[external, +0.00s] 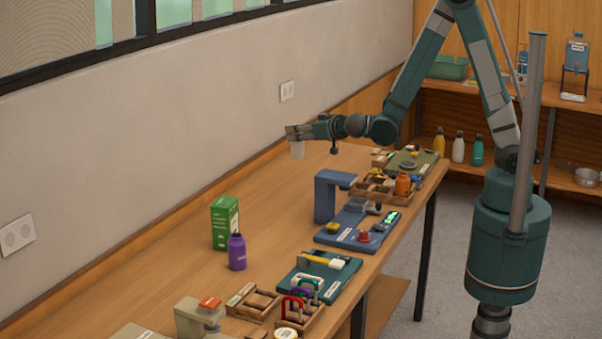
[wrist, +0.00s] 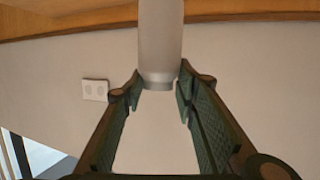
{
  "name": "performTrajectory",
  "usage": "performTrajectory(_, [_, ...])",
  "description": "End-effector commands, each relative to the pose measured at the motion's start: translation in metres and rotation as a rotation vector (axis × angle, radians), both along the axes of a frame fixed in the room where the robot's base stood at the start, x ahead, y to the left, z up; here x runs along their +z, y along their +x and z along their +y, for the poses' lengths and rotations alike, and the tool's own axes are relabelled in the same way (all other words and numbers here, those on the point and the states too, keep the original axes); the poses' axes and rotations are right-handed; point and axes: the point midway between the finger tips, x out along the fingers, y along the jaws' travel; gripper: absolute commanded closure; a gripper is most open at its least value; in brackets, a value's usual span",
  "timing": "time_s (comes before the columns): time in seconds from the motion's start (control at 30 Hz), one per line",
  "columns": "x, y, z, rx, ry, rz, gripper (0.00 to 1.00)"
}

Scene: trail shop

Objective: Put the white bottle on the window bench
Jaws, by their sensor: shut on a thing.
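My gripper (external: 292,131) is shut on a whitish, slightly see-through bottle (external: 298,150), near the wall over the far part of the window bench (external: 170,261). The bottle hangs below the fingers and looks upright. In the wrist view the bottle (wrist: 160,40) has its narrow end between the two fingertips (wrist: 158,88), and its other end is cut off by the frame's top edge. I cannot tell whether its base touches the bench. The bench is a long wooden table along the wall under the window.
A green box (external: 225,223) and a purple bottle (external: 237,251) stand mid-bench. A blue device (external: 332,195), trays and tools line the right side. Bare wood lies between the green box and my gripper. Another white bottle (external: 458,147) stands on a back shelf between yellow and teal ones.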

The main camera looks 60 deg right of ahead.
Motion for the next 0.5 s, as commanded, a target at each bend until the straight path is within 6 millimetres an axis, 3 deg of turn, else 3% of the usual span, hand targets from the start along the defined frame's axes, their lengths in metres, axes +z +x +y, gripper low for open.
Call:
performTrajectory(0.27, [-0.013, -0.037, 0.014, -0.063, -0.004, 0.0, 0.96])
performTrajectory(0.5, [-0.022, -0.087, 0.023, -0.153, -0.007, 0.001, 0.96])
